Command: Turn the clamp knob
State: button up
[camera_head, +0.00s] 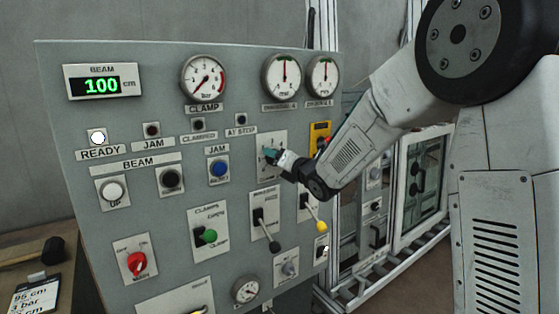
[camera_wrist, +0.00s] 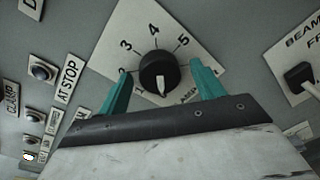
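The clamp knob (camera_wrist: 158,70) is a round black dial on a white plate (camera_wrist: 115,40) with numbers around it, in the wrist view. Its white pointer faces the bottom of the picture, toward my gripper's palm. My gripper (camera_wrist: 160,75) is open, with one teal finger on each side of the knob. Gaps show between the fingers and the knob. The left finger hides part of the scale. In the head view my gripper (camera_head: 277,157) is at the knob's plate (camera_head: 274,140) and hides the knob. The clamp gauge (camera_head: 204,77) is above left.
The grey panel (camera_head: 120,225) carries a blue button (camera_head: 219,168), a black-handled lever (camera_head: 265,228), a yellow-tipped lever (camera_head: 316,214), a green-knobbed switch (camera_head: 207,236) and a red knob (camera_head: 137,262). The beam display (camera_head: 101,85) reads 100 cm. A black lever (camera_wrist: 300,75) stands right of the knob in the wrist view.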

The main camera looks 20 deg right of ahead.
jog(key=v, duration=0.8)
jog(key=shift+w, duration=0.1)
dwell(0.4)
